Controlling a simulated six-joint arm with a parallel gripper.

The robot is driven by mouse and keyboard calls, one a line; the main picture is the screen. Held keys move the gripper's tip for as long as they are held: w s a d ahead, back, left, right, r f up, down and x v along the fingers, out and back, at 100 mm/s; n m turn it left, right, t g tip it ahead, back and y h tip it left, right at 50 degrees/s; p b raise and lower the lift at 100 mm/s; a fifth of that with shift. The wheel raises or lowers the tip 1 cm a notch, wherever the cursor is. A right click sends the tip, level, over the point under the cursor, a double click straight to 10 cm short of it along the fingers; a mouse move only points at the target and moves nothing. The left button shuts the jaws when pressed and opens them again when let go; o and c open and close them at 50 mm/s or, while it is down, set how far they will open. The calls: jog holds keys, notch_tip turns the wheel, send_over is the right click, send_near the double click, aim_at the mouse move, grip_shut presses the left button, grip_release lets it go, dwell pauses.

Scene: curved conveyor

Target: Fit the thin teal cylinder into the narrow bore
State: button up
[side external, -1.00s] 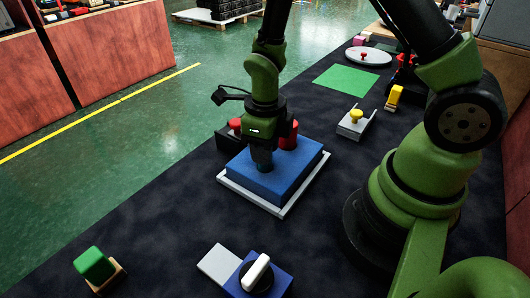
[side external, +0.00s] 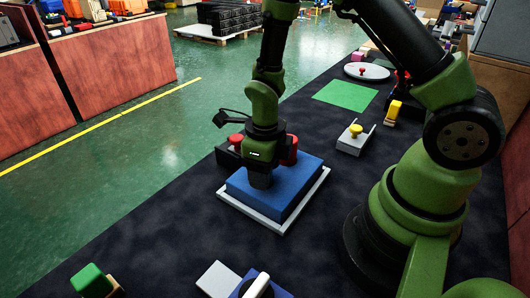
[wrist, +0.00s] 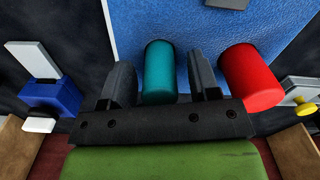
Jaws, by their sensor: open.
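The teal cylinder (wrist: 160,72) stands between the two fingers of my gripper (wrist: 160,85) in the wrist view, with gaps on both sides. My gripper is open around it. In the side view my gripper (side external: 260,180) is low over the left part of the blue block (side external: 292,182), and the teal cylinder is hidden there. The blue block's top (wrist: 200,25) fills the upper middle of the wrist view. I cannot tell whether the cylinder sits in a bore or only on the surface. A dark opening (wrist: 228,3) shows at the wrist view's top edge.
A red cylinder (wrist: 252,78) stands close right of my gripper's fingers. A white tray rim (side external: 285,228) surrounds the block. A blue base with a white handle (side external: 257,285) is at the front; a yellow-knobbed grey part (side external: 354,135) stands behind right. The dark mat left of the tray is clear.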

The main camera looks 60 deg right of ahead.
notch_tip(320, 180, up, 12)
jog(key=s+r+n+t+y, duration=0.1)
jog(key=s+r+n+t, duration=0.2)
jog(key=n, duration=1.1)
jog(key=s+a+r+n+t+y, duration=0.1)
jog(key=s+r+n+t, duration=0.3)
jog(key=s+r+n, duration=0.4)
notch_tip(320, 180, up, 2)
jog(key=n, duration=0.7)
jog(key=shift+s+a+r, duration=0.15)
jog(key=shift+s+r, duration=0.1)
jog(key=shift+s, duration=0.1)
